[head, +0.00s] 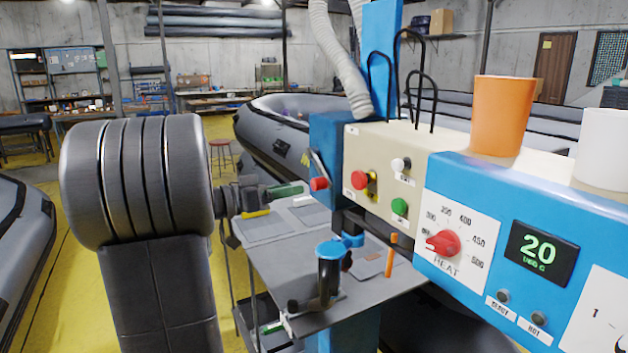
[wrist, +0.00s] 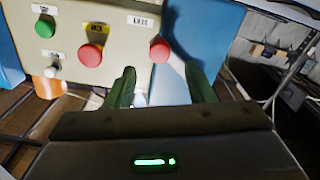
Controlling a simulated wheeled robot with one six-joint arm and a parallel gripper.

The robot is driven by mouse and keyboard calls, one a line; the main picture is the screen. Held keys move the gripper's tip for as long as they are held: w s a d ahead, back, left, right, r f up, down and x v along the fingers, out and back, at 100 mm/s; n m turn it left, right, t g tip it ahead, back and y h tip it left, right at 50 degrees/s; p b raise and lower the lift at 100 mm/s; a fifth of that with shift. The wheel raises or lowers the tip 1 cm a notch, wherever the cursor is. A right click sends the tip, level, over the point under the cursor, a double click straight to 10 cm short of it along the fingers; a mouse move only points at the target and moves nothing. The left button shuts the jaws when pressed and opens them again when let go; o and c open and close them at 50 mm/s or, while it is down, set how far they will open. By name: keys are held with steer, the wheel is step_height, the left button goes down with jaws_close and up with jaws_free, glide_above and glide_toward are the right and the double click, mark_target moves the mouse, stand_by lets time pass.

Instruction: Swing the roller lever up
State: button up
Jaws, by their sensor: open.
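A lever with a red knob (head: 319,184) hangs at the left end of the cream control panel (head: 352,140), its thin bar slanting down to the knob. I take it for the roller lever; its label is unreadable. The red knob also shows in the wrist view (wrist: 160,50), upside down, ahead of the space between my fingertips. My gripper (head: 278,200) is open and empty, left of the knob in the head view. Its green fingers (wrist: 162,88) point towards the panel and appear apart from the knob. The lever's bar is mostly hidden in the wrist view.
A red button (head: 358,180) on yellow, a green button (head: 400,206) and a white button (head: 400,164) sit close by on the panel. A grey table (head: 300,260) lies below, with a blue-topped device (head: 330,250). A blue heat panel (head: 480,210) stands right.

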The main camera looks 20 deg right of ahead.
mark_target(313, 185)
steer(key=d, duration=0.2)
steer(key=d+p, duration=0.1)
steer(key=d, duration=0.2)
steer(key=d+p, duration=0.1)
steer(key=d, duration=0.1)
steer(key=shift+w+d, duration=0.25)
steer(key=shift+w, duration=0.05)
jaws_close()
